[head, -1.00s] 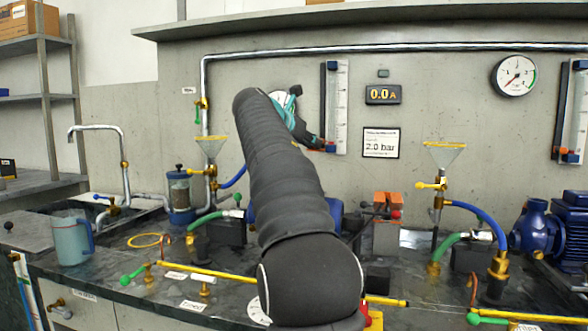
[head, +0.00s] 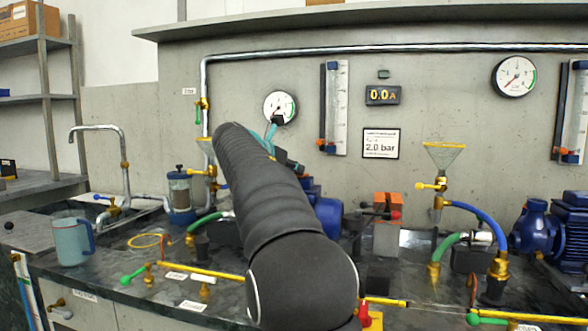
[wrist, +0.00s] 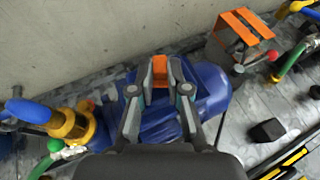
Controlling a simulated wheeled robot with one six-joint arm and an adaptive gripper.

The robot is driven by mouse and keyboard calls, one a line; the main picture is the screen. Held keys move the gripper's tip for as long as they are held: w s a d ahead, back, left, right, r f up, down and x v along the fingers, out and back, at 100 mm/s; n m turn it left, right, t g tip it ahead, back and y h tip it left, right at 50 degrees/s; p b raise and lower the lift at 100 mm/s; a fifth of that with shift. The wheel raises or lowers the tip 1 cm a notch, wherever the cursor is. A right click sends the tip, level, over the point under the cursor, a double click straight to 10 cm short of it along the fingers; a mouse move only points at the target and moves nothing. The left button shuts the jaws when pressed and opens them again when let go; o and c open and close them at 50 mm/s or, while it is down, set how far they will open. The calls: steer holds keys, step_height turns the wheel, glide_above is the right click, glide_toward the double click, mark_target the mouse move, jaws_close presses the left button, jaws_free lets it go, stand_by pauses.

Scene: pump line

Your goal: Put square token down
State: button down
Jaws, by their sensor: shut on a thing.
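My gripper (wrist: 160,88) is shut on a small orange piece, the square token (wrist: 159,68), in the wrist view. The token is held upright between the fingertips, with part of it hidden by the fingers. Behind and below it in that view is a blue pump body (wrist: 205,85). I cannot tell how far the token is above the pump. In the head view my gripper (head: 289,161) is partly hidden by my arm, in front of the wall, and the token cannot be made out there.
A grey block with an orange top (head: 387,205) stands right of the blue pump (head: 328,215). A funnel (head: 443,155) on a pipe stands further right. A blue jug (head: 70,240) is at left. Hoses, valves and yellow pipes crowd the bench.

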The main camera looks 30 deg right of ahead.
steer(key=shift+f, duration=0.1)
steer(key=c, duration=1.1)
jaws_free()
steer(key=shift+c, duration=0.2)
steer(key=shift+a+r, duration=0.15)
steer(key=shift+r, duration=0.05)
steer(key=v, duration=1.1)
steer(key=shift+a, duration=0.3)
steer(key=shift+s, duration=0.15)
